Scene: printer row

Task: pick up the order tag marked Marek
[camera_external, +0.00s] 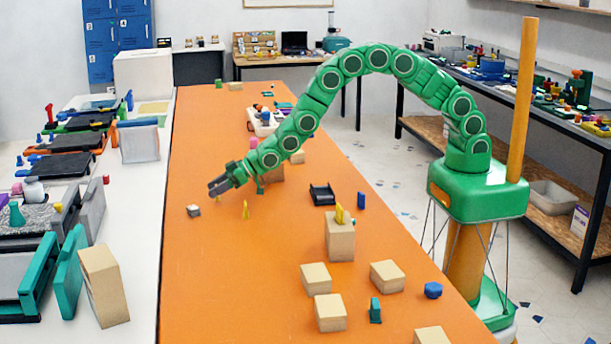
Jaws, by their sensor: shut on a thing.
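My gripper (219,187) is at the end of the green arm, over the left part of the orange table (225,290). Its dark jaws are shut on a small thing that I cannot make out. No name or lettering is legible, so I cannot tell which thing is the tag marked Marek. A small grey-brown block (193,210) lies on the table below and left of the jaws. A small yellow upright piece (245,209) stands below and right of them. Another yellow piece (339,214) stands on a tan block (340,242).
Several tan blocks (315,279) and a teal piece (375,310) are at the near end. A black tray (322,194) and a blue piece (361,200) lie right of centre. Printers (63,165) line the white bench at left. The table's front left is clear.

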